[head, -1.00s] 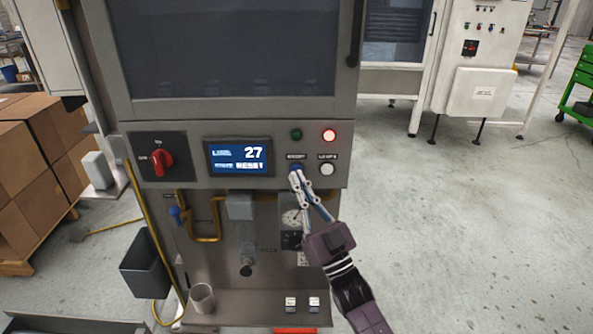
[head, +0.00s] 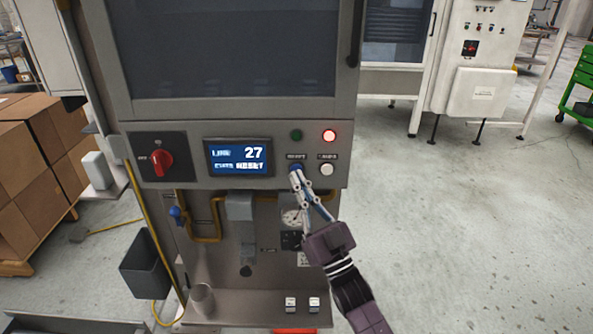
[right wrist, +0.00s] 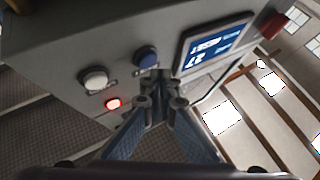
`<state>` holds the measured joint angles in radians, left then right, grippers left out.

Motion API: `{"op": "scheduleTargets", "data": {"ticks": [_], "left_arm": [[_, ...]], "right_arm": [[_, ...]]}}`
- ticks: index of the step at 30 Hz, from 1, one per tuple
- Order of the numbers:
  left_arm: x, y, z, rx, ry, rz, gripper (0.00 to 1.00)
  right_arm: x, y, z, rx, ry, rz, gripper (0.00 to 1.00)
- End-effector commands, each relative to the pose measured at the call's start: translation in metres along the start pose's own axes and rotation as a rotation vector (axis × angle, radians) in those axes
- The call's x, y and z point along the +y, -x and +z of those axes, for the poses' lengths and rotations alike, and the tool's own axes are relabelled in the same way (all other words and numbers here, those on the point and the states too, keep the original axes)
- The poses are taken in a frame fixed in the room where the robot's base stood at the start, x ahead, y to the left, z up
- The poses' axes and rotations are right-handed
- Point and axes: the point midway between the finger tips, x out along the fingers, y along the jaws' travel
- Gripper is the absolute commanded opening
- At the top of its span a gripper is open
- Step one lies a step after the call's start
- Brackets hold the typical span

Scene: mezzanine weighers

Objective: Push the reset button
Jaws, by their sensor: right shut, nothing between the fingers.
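The reset button (head: 296,168) is a blue round button under a small label on the grey machine's control panel, right of the screen. It also shows in the right wrist view (right wrist: 147,57). My right gripper (head: 301,181) is shut and empty, with its fingertips just below and in front of the blue button in the head view. In the right wrist view the fingertips (right wrist: 160,92) are close to the button; I cannot tell whether they touch it. My left gripper is not in view.
A white button (head: 327,170) sits right of the blue one. Above are a lit red lamp (head: 329,135) and a dark green one (head: 296,135). The screen (head: 238,157) shows 27. A red rotary switch (head: 160,158) is at left. Open floor (head: 450,230) lies to the right.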

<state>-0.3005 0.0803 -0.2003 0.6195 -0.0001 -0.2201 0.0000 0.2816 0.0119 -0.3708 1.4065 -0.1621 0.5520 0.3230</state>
Motion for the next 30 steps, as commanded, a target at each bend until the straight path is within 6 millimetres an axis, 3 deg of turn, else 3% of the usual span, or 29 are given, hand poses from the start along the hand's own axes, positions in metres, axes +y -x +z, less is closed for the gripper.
{"op": "scheduleTargets", "data": {"ticks": [30], "left_arm": [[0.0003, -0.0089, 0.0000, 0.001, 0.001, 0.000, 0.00]], "right_arm": [[0.0063, -0.0085, 0.0065, 0.000, 0.000, 0.000, 0.00]]}}
